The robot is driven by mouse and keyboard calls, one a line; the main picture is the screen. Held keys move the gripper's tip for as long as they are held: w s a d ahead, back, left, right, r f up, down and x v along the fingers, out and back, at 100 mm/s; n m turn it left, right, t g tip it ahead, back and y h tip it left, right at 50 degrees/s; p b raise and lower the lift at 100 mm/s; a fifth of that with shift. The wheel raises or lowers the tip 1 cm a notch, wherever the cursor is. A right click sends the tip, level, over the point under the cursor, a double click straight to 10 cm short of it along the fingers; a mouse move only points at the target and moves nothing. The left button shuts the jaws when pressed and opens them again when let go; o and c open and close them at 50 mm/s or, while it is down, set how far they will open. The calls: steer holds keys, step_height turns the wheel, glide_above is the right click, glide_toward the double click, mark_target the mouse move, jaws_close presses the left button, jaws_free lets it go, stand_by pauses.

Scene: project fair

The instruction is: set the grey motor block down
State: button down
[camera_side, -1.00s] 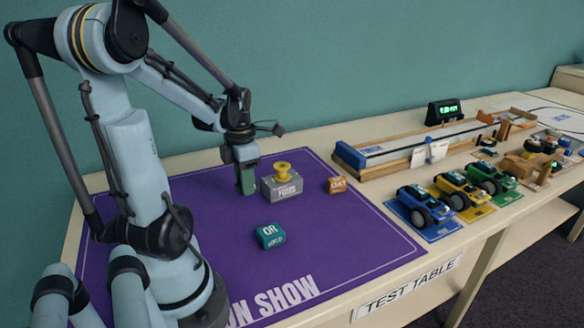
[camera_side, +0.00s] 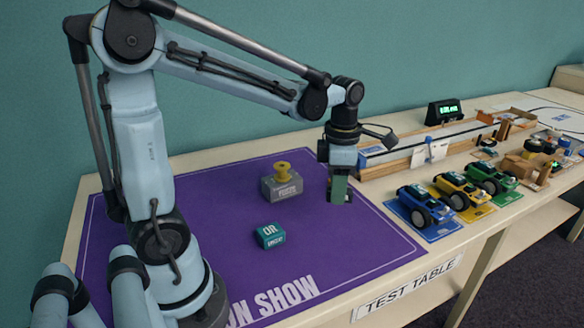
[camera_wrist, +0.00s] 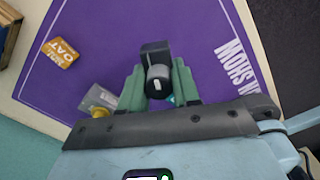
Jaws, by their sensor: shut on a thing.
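My gripper (camera_side: 341,197) points down over the right part of the purple mat (camera_side: 330,236). The jaws mostly hide the block in the side view. I cannot tell whether its underside touches the mat.
A grey box (camera_side: 284,188) with a yellow spool (camera_side: 283,168) and a teal block (camera_side: 270,236) stand left of my gripper. An orange block (camera_wrist: 60,53) shows in the wrist view. Toy cars (camera_side: 424,204) stand to the right. The mat's front is clear.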

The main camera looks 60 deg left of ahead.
steer(key=w+d+m, duration=0.3)
steer(key=d, duration=0.4)
glide_above(347, 221)
step_height(347, 221, down, 7)
steer(key=shift+f, duration=2.15)
steer(key=shift+f, duration=0.1)
steer(key=c, duration=0.8)
jaws_free()
